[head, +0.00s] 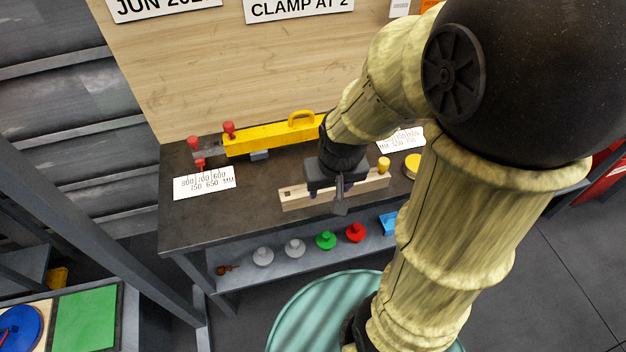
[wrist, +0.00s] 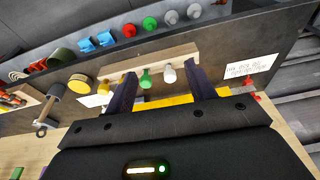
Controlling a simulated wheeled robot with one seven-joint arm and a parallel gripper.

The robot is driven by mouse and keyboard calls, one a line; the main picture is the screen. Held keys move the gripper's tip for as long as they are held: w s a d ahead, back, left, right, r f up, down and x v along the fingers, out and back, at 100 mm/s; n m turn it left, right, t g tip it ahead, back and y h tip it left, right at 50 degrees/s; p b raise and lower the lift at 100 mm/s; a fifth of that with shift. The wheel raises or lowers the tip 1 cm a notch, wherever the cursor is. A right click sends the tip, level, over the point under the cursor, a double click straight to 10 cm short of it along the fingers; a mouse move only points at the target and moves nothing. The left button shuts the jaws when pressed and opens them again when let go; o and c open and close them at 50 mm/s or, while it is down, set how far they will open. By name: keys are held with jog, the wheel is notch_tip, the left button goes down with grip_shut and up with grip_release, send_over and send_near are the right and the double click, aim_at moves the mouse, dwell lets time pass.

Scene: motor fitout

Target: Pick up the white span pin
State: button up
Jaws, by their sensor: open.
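The white span pin (wrist: 168,73) stands in a pale wooden rack (wrist: 150,62) in the wrist view, at the right of a green pin (wrist: 145,78) and a yellow pin (wrist: 103,86). My gripper (wrist: 161,72) is open, with its dark fingers on either side of the white and green pins. The white pin is nearer the right finger. I cannot tell whether either finger touches a pin. In the head view my gripper (head: 338,192) is over the wooden rack (head: 296,198) and hides the white and green pins. The yellow pin (head: 383,165) shows at the rack's right end.
A yellow beam (head: 268,136) with a handle and red knobs (head: 229,130) lies behind the rack on the dark bench (head: 190,225). A number card (head: 205,183) is at the left. Several coloured knobs (head: 326,240) sit on the lower shelf. A wooden board rises behind.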

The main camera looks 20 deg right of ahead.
jog(key=w+r+m+g+p, duration=0.1)
jog(key=w+m+g+p, duration=0.1)
jog(key=w+m, duration=0.8)
jog(key=w+p, duration=0.1)
jog(key=w, duration=0.3)
jog(key=shift+d+r+g, duration=0.3)
jog(key=shift+r, duration=0.1)
jog(key=shift+s, duration=0.1)
notch_tip(320, 180, down, 12)
jog(key=p, duration=0.2)
jog(key=shift+p, duration=0.3)
jog(key=shift+f, duration=0.1)
jog(key=shift+f, duration=0.1)
jog(key=shift+a+f+p, duration=0.2)
jog(key=shift+f+p, duration=0.25)
jog(key=shift+f, duration=0.1)
jog(key=shift+a+f+p, duration=0.2)
jog(key=shift+f+p, duration=0.4)
jog(key=shift+f, duration=1.35)
